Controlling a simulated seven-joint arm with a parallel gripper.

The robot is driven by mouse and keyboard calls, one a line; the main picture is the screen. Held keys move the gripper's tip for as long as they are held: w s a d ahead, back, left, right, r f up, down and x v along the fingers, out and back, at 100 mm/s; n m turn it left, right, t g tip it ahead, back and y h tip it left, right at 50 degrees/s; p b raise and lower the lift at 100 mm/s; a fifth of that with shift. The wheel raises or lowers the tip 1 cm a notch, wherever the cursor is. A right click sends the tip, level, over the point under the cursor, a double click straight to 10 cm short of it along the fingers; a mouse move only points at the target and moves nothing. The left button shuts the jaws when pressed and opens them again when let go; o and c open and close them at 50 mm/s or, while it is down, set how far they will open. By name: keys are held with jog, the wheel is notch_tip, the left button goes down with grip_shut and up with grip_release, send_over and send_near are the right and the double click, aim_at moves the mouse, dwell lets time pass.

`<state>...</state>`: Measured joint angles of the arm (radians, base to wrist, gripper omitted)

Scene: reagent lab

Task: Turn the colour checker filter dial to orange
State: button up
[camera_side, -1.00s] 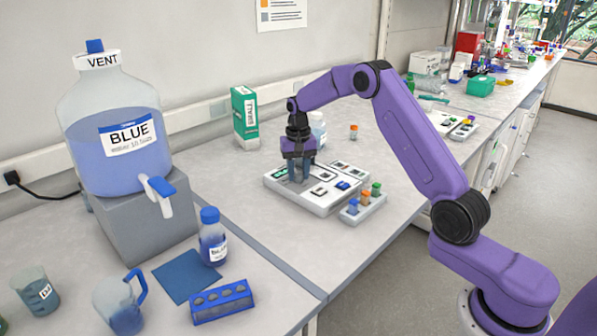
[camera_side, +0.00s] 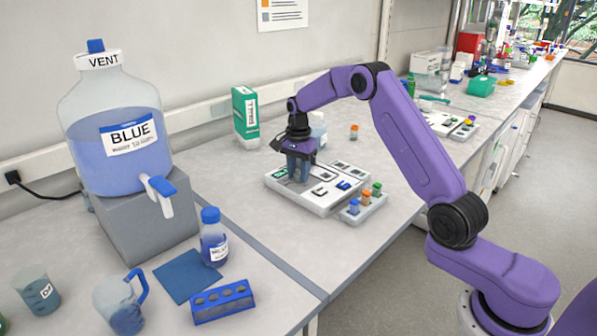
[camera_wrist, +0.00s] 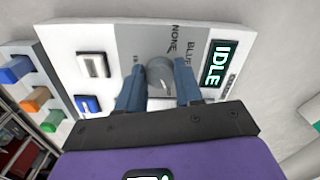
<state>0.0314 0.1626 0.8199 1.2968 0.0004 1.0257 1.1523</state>
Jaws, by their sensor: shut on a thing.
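The colour checker (camera_side: 322,203) is a flat white box on the bench, below my gripper in the side view. In the wrist view its panel (camera_wrist: 120,42) shows a grey round filter dial (camera_wrist: 160,74) between printed labels. "NONE" and "BLUE" are readable; other lettering is partly hidden. I see no orange label. A small screen (camera_wrist: 219,64) beside the dial reads "IDLE". My gripper (camera_wrist: 158,98) points down, its two blue-grey fingers shut on the dial, one on each side. In the side view the gripper (camera_side: 300,176) hides the dial.
A small rack of coloured-cap vials (camera_side: 362,208) stands against the checker's front right. A green-and-white box (camera_side: 245,116) and a white bottle (camera_side: 318,130) stand behind. The blue carboy (camera_side: 120,140) and blue-capped bottle (camera_side: 214,238) are to the left.

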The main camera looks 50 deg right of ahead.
aim_at(298, 174)
jog(key=shift+w+r+m, duration=0.1)
jog(key=shift+r+m, duration=0.05)
jog(key=shift+m, duration=0.15)
jog(key=o, duration=1)
jog(key=shift+o, duration=0.2)
notch_tip(298, 174, up, 17)
jog(key=shift+r, duration=0.15)
